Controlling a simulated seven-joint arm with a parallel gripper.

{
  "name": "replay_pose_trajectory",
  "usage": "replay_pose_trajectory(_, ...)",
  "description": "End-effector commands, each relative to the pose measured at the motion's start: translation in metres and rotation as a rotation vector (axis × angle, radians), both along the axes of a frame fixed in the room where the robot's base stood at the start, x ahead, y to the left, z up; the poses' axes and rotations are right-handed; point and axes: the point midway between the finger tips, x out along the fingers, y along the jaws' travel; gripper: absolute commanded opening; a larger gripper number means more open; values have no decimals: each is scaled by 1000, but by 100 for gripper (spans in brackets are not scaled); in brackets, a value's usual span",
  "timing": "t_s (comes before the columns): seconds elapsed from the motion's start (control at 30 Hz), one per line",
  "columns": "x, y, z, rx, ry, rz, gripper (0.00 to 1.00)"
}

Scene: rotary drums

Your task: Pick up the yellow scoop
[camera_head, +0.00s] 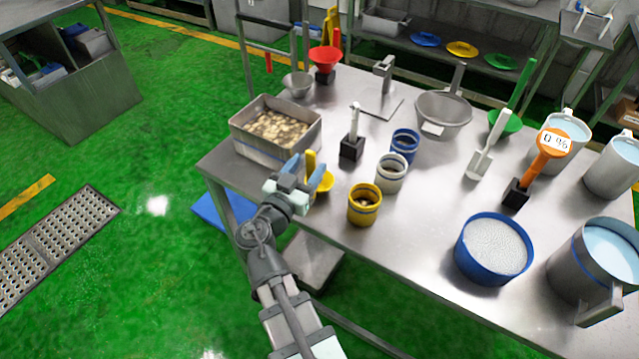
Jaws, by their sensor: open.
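The yellow scoop (323,184) lies near the left front part of the steel table, with its handle (311,162) pointing up. My gripper (305,172) is open, its two blue fingers beside the scoop's handle. One finger overlaps part of the scoop in this view. I cannot tell whether the handle is between the fingers or whether they touch it.
A metal bin (240,140) of pale pieces stands left of the gripper. A yellow cup (365,204), white cup (391,172) and blue cup (405,143) stand to the right. A black block holder (352,149) stands behind.

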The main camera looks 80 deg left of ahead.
Motion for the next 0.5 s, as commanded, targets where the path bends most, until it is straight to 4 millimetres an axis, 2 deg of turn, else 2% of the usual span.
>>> replay_pose_trajectory(0.27, 7, 11, 1, 0, 0, 0, 55)
replay_pose_trajectory(0.5, 23, 38, 2, 0, 0, -1, 55)
